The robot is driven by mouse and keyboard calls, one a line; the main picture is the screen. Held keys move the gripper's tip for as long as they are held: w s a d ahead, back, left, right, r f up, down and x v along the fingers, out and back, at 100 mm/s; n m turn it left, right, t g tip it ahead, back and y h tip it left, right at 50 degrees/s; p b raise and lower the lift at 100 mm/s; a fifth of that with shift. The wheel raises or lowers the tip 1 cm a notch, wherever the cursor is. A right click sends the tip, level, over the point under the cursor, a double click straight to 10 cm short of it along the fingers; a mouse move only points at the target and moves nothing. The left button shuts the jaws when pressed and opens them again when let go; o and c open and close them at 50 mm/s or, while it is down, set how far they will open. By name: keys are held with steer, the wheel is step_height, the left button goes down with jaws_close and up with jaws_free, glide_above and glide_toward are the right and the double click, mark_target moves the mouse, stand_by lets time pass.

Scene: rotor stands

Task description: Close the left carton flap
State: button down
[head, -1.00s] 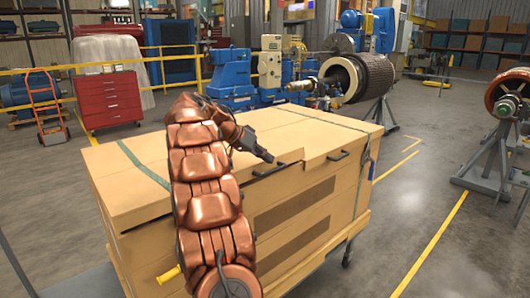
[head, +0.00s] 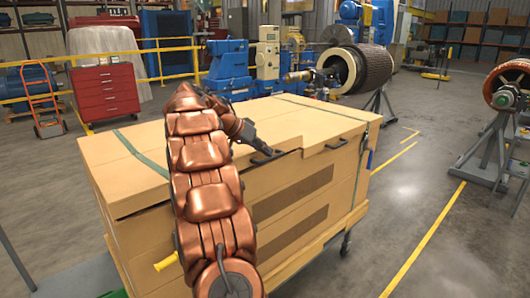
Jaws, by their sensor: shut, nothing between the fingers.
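The large tan carton (head: 318,222) stands in the middle, with its top split into two flaps. The left carton flap (head: 135,177) lies nearly flat, and a thin dark line shows under its front edge at the left. My copper arm hides part of the flap and the carton front.
Green straps (head: 140,156) cross the carton top. The carton rests on a wheeled cart (head: 349,222). A rotor on a stand (head: 368,72) is behind it, another rotor (head: 508,88) at right. The floor right of the carton is clear.

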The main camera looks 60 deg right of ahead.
steer(key=shift+m+t, duration=0.5)
steer(key=shift+t, duration=0.3)
steer(key=shift+s+a+f+b, duration=0.1)
steer(key=shift+s+f+b, duration=0.05)
steer(key=shift+f+b, duration=1.45)
steer(key=shift+s+a+f+b, duration=0.1)
steer(key=shift+f+b, duration=1)
steer(key=shift+b, duration=0.85)
steer(key=shift+s+a+f+b, duration=0.1)
steer(key=shift+s+f+b, duration=0.05)
steer(key=shift+f+b, duration=1.45)
steer(key=shift+r, duration=0.1)
steer(key=w+a+r, duration=0.2)
steer(key=r, duration=0.4)
steer(key=w+a+r+p, duration=0.1)
steer(key=w+a+r, duration=0.1)
steer(key=r, duration=0.4)
steer(key=shift+w+a+r+h, duration=0.3)
steer(key=shift+w+a, duration=0.1)
steer(key=shift+a, duration=0.35)
steer(key=shift+a+p, duration=0.1)
steer(key=shift+p, duration=0.2)
